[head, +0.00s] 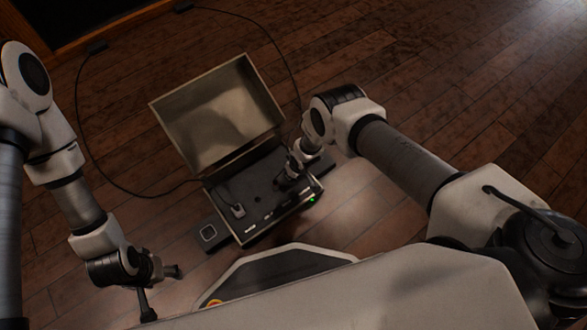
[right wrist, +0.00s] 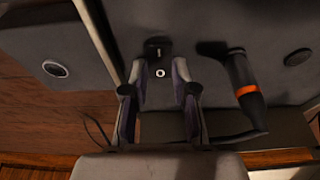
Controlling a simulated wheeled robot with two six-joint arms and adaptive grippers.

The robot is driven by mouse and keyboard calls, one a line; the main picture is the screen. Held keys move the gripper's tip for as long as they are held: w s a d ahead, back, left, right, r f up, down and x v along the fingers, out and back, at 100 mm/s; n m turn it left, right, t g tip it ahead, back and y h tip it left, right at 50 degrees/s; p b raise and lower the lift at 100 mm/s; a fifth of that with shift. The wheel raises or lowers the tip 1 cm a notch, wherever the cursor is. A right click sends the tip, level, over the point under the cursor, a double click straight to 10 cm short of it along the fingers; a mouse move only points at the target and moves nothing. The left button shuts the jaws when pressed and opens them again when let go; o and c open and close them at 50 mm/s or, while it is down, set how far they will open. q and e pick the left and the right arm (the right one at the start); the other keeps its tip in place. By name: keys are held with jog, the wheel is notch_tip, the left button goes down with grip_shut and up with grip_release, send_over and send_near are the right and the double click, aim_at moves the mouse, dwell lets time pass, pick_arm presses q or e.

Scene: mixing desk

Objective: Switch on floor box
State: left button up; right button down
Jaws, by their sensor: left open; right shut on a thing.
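The floor box (head: 262,188) stands open on the wooden floor, its pale lid (head: 218,112) tilted back. A small green light (head: 312,199) glows at its front right corner. My right gripper (head: 292,170) reaches into the right part of the box. In the right wrist view its fingers (right wrist: 160,82) stand either side of a small black switch (right wrist: 157,50) with a white ring mark below it. The gripper is shut on this part, though the exact contact is hard to see. My left gripper (head: 160,283) is open and empty, low at the left, away from the box.
A black plug with an orange band (right wrist: 246,92) stands right of the fingers in the right wrist view. Another plug (head: 238,210) with a cable is in the box's left part. Cables (head: 140,193) run over the floor. Floor at the right is clear.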

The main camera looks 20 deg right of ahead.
aim_at(299, 183)
jog(key=c, duration=0.9)
grip_release()
jog(key=v, duration=1.2)
jog(key=shift+s, duration=0.1)
